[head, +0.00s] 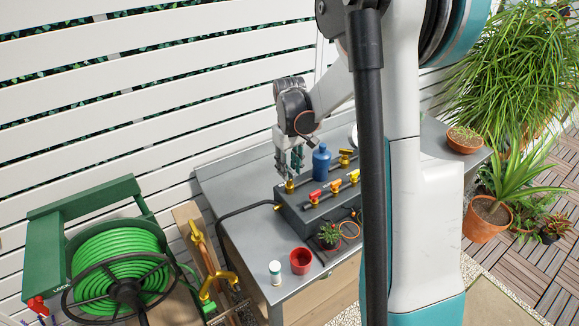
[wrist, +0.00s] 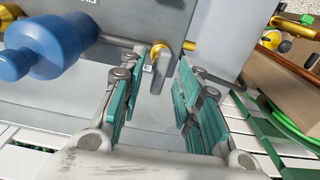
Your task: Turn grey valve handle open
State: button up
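The grey valve handle (wrist: 158,72) is in the upper middle of the wrist view, on a brass fitting (wrist: 188,45) at the manifold's edge. My gripper (wrist: 161,88) is open, with one teal-padded finger on each side of the handle; gaps show between the handle and both fingers. In the head view my gripper (head: 291,160) points down over the rear left end of the grey manifold block (head: 295,212). A brass part (head: 289,186) shows just below the fingertips there; the grey handle itself is hard to make out in that view.
A blue bottle (head: 321,162) stands close beside my gripper, also at left in the wrist view (wrist: 48,48). Red and yellow valves (head: 335,187) line the manifold. A red pot (head: 300,261), white bottle (head: 275,272) and small plant (head: 329,235) stand in front. A black hose (head: 240,210) runs left.

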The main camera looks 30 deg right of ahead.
aim_at(290, 169)
notch_tip(290, 169, up, 12)
dwell(0.6)
dwell(0.5)
